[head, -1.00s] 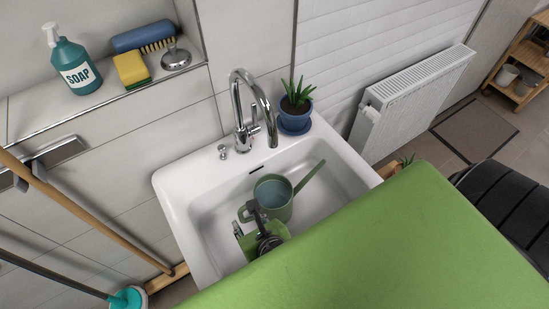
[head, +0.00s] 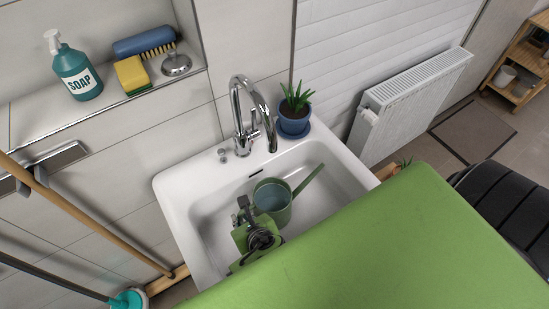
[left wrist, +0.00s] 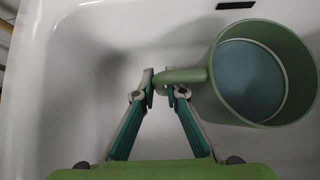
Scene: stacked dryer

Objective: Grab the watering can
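The green watering can (head: 284,210) stands in the white sink, with its spout pointing up and right. In the left wrist view the can (left wrist: 302,100) shows its round open top on the right, blue-grey inside, and its handle (left wrist: 188,76) reaches left. My left gripper (head: 243,208) is at the can's left side, inside the sink. In the left wrist view its fingertips (left wrist: 160,86) are drawn close together, one on each side of the handle's outer end, and look shut on it. The handle is hidden by the gripper in the head view. My right gripper is not in view.
The sink (head: 205,215) has walls all round, and a chrome faucet (head: 240,115) stands at its back. A potted plant (head: 295,115) stands on the back right rim. A soap bottle (head: 77,72), sponge (head: 131,75) and brush (head: 145,40) are on the ledge.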

